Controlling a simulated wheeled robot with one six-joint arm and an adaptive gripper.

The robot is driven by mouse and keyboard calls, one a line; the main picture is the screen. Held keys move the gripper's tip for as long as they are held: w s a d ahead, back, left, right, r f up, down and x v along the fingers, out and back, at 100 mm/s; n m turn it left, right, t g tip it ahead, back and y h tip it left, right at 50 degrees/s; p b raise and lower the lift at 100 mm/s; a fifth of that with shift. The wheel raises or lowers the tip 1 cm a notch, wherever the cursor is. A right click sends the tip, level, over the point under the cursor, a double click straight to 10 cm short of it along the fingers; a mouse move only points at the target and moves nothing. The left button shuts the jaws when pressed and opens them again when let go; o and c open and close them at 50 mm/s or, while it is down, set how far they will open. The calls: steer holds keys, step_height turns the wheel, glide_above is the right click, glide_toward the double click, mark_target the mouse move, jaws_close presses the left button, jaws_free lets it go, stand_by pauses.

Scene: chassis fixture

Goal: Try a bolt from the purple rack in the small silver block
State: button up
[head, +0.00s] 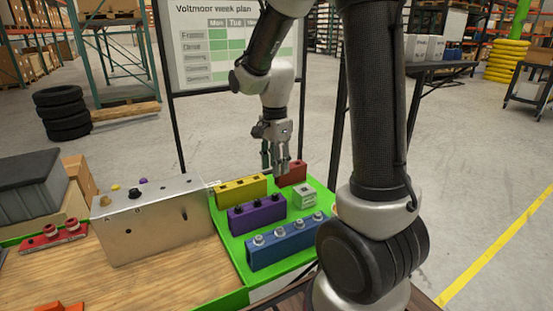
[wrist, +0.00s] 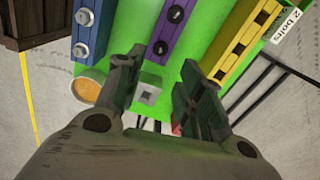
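The purple rack (head: 257,216) stands on the green mat in the head view, with black bolts along its top. The wrist view shows the rack (wrist: 186,38) at top centre, with two black bolt heads visible. The small silver block (head: 305,200) stands right of the purple rack, with a dark hole in its top. In the wrist view the block (wrist: 148,92) shows between my fingers, below the rack's end. My gripper (head: 283,167) hangs above the mat's back part, near the red block. In the wrist view my gripper (wrist: 160,66) has its fingers apart with nothing held.
A blue rack (head: 290,246) with silver bolts is in front; a yellow rack (head: 238,193) and a red block (head: 293,174) are behind. A large metal box (head: 155,222) stands left, beside a red holder (head: 53,240). Green mat (head: 234,250) shows between the racks.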

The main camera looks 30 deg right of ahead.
steer(key=m, duration=0.1)
glide_above(275, 194)
steer(key=shift+f, duration=3)
steer(key=shift+f, duration=0.15)
steer(key=shift+f, duration=1.8)
steer(key=shift+r, duration=0.2)
